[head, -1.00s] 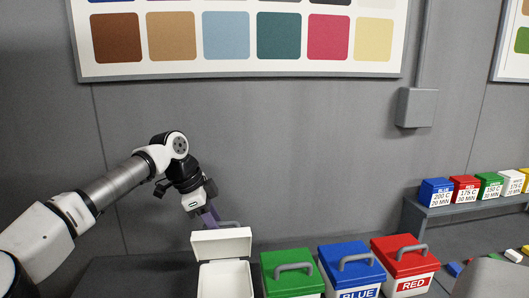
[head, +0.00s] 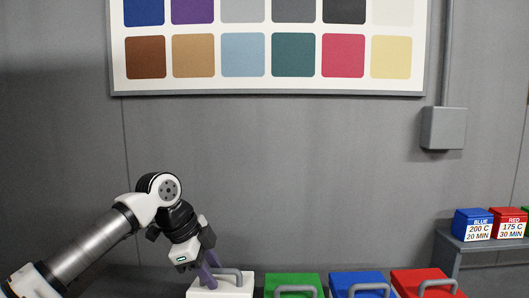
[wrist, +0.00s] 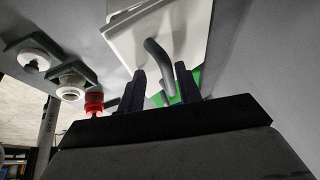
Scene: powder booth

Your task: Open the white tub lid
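The white tub (head: 236,291) is at the bottom of the head view, left of the green tub. Its white lid (wrist: 190,25) shows large in the wrist view with its grey handle (wrist: 158,55). The handle (head: 229,272) also shows on top in the head view. The tub's inside is not seen now, and the lower part is cut off, so I cannot tell if the lid is fully seated. My gripper (wrist: 162,83) is at the handle. Its two dark fingers are apart, with the handle's end between them and a visible gap around it.
A green tub (head: 293,279), a blue tub (head: 358,279) and a red tub (head: 428,279) stand in a row to the right. Small labelled boxes (head: 473,224) sit on a shelf at the far right.

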